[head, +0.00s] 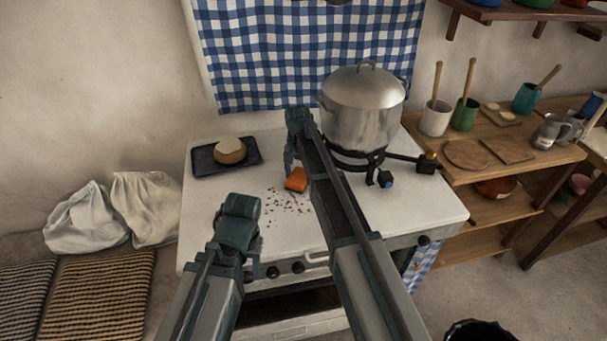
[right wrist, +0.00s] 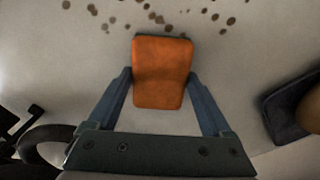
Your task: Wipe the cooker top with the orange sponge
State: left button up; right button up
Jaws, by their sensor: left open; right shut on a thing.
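The orange sponge (head: 296,180) is at the cooker top, near the middle, just behind a patch of dark crumbs (head: 283,203). My right gripper (head: 291,165) is shut on the sponge; in the right wrist view the sponge (right wrist: 163,72) sits between its two fingers. I cannot tell whether the sponge touches the surface. The crumbs (right wrist: 155,15) also show beyond the sponge in the right wrist view. The white cooker top (head: 212,195) is partly hidden by my arms. My left gripper (head: 238,215) is open and empty over the front left of the cooker; its fingertips are hard to see.
A large steel pot (head: 362,105) stands on a black burner (head: 357,160) at the back right of the cooker. A dark tray (head: 204,160) with a round, pale-topped item (head: 230,150) lies at the back left. Knobs (head: 298,267) line the front edge. A wooden shelf (head: 500,175) stands to the right.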

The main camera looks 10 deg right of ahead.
aim_at(301, 186)
jog(key=shift+s+a, duration=0.15)
jog(key=shift+a, duration=0.1)
jog(key=shift+s, duration=0.9)
jog(key=shift+s+d, duration=0.1)
jog(key=shift+s, duration=0.5)
jog(key=shift+s, duration=0.55)
jog(key=shift+s+d, duration=0.1)
jog(key=shift+s, duration=1.05)
jog(key=shift+s, duration=1.65)
